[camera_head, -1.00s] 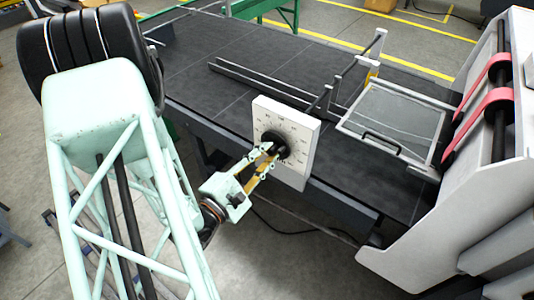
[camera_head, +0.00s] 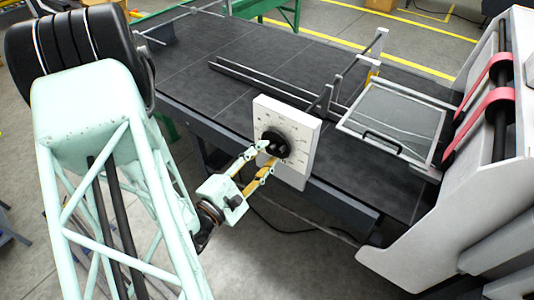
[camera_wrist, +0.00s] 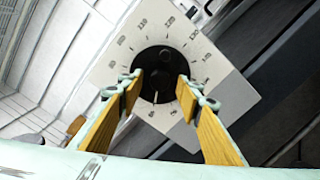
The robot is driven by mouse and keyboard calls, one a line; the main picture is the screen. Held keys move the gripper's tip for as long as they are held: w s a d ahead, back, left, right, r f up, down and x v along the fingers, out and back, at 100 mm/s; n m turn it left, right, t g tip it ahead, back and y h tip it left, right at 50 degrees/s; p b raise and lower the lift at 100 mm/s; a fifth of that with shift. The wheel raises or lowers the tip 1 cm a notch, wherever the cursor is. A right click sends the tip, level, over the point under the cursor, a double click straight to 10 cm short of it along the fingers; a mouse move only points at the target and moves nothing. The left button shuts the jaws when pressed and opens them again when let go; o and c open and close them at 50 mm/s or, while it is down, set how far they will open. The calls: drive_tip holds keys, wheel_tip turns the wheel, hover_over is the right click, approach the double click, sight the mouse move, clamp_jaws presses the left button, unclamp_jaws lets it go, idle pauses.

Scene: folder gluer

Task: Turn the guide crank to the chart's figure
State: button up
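The guide crank (camera_head: 277,143) is a round black knob on a white dial plate (camera_head: 299,172) at the near edge of the dark table. In the wrist view the crank (camera_wrist: 160,65) sits in the middle of the plate (camera_wrist: 205,68), ringed by tick marks and figures. A small white mark on it points toward the picture's bottom; the figures are too small to read surely. My gripper (camera_head: 267,160) is open, its two yellow-padded fingers (camera_wrist: 158,88) apart at the crank's near side. I cannot tell whether they touch it. I see no chart.
A clear framed panel (camera_head: 395,120) with a black handle lies right of the dial. A white machine body (camera_head: 450,225) with red straps stands at the right. Metal guide rails (camera_head: 262,82) lie behind on the dark table (camera_head: 205,60). A dark cable lies on the floor.

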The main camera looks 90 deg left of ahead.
drive_tip(key=v, duration=1)
drive_tip(key=shift+s+d, duration=0.25)
idle(0.9)
